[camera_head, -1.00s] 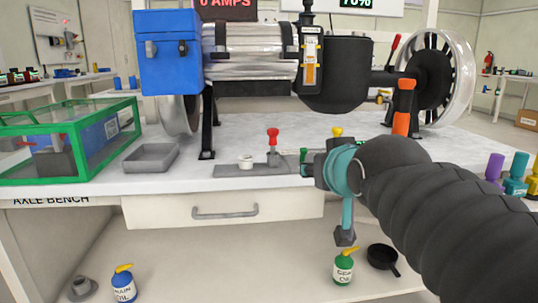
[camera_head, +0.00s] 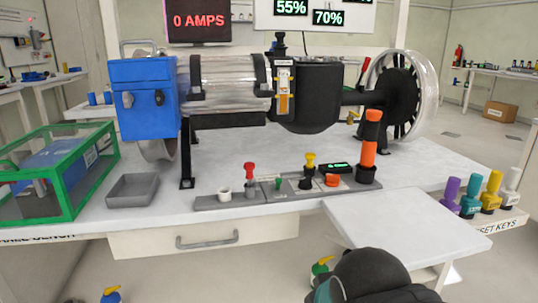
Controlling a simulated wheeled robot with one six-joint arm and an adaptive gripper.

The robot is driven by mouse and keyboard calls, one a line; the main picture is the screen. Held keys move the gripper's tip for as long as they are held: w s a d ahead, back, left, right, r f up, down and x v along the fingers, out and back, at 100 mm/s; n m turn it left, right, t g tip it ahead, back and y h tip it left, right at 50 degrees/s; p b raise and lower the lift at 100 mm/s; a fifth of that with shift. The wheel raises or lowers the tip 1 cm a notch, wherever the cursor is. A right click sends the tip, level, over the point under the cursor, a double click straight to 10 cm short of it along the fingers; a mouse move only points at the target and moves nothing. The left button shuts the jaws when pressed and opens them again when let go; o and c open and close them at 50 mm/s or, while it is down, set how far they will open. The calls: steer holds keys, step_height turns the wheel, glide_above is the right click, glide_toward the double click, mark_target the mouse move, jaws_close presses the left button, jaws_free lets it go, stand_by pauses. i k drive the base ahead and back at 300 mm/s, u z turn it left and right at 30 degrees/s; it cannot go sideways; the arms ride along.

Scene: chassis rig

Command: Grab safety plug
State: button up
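I cannot tell for certain which piece is the safety plug. An orange handle with a black base (camera_head: 369,145) stands upright at the right end of the grey panel (camera_head: 230,202) on the bench. On the same panel are a red-topped peg (camera_head: 249,172), a yellow-topped plug with a dark body (camera_head: 309,166), a small green peg (camera_head: 278,183) and an orange-red knob (camera_head: 332,180). An orange and white piece (camera_head: 284,90) is on the front of the motor assembly. My dark arm shows at the bottom edge with a bit of teal; my gripper's fingers are out of the picture.
A blue box (camera_head: 145,95) and a clear cylinder belong to the raised axle assembly. A grey tray (camera_head: 132,190) and a green-framed case (camera_head: 60,178) stand at left. A bare white side surface (camera_head: 405,230) juts forward at right. Several coloured keys (camera_head: 470,197) stand beyond it.

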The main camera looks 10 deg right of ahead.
mark_target(309, 156)
steer(key=u, duration=2.1)
steer(key=k, duration=0.4)
steer(key=z, duration=1.05)
